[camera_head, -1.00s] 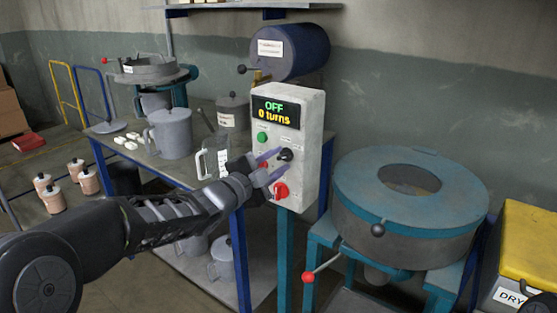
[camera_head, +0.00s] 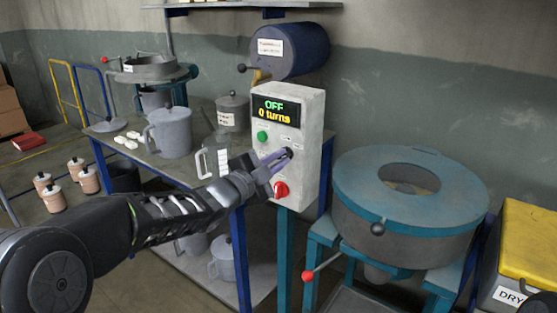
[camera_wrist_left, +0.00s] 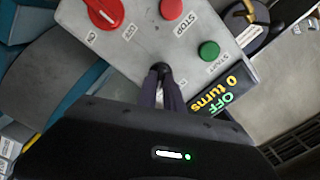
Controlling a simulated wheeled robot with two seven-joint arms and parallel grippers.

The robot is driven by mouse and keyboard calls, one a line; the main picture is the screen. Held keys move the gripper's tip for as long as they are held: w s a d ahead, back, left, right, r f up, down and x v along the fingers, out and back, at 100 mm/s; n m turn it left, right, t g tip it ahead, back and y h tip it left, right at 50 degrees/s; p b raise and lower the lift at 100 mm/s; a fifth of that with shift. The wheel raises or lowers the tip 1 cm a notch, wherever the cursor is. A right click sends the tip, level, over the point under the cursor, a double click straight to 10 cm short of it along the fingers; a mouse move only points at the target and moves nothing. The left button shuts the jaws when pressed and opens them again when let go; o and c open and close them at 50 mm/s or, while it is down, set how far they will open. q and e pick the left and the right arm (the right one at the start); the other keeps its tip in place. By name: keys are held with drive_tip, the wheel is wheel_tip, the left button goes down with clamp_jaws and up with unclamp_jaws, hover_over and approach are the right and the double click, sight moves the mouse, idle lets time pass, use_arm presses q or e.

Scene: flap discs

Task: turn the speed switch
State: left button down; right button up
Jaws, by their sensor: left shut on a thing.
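The control box (camera_head: 311,136) is light grey and upright, with a display (camera_head: 276,111) reading "OFF" and "0 turns". The black speed switch (camera_head: 288,152) is a small knob on its front face, mostly hidden by the fingers. It also shows in the left wrist view (camera_wrist_left: 160,68), between the fingertips. My left gripper (camera_head: 280,158) is shut on the knob; its purple fingers also show in the left wrist view (camera_wrist_left: 162,84). A green start button (camera_head: 262,136) is above the knob and a red rotary switch (camera_head: 281,189) below it. My right gripper is not in view.
A round blue-lidded machine (camera_head: 350,185) stands right of the box, with a red-knobbed lever (camera_head: 307,276) in front. A steel table with a grey jug (camera_head: 172,134) is behind my left arm. A blue drum (camera_head: 305,50) is above the box.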

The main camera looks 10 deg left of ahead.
use_arm(q)
drive_tip(key=shift+n, duration=0.4)
drive_tip(key=shift+a+n, duration=0.1)
drive_tip(key=shift+n, duration=0.8)
drive_tip(key=shift+n+p, duration=1.2)
drive_tip(key=shift+n, duration=3.5)
drive_tip(key=c, duration=1.5)
unclamp_jaws()
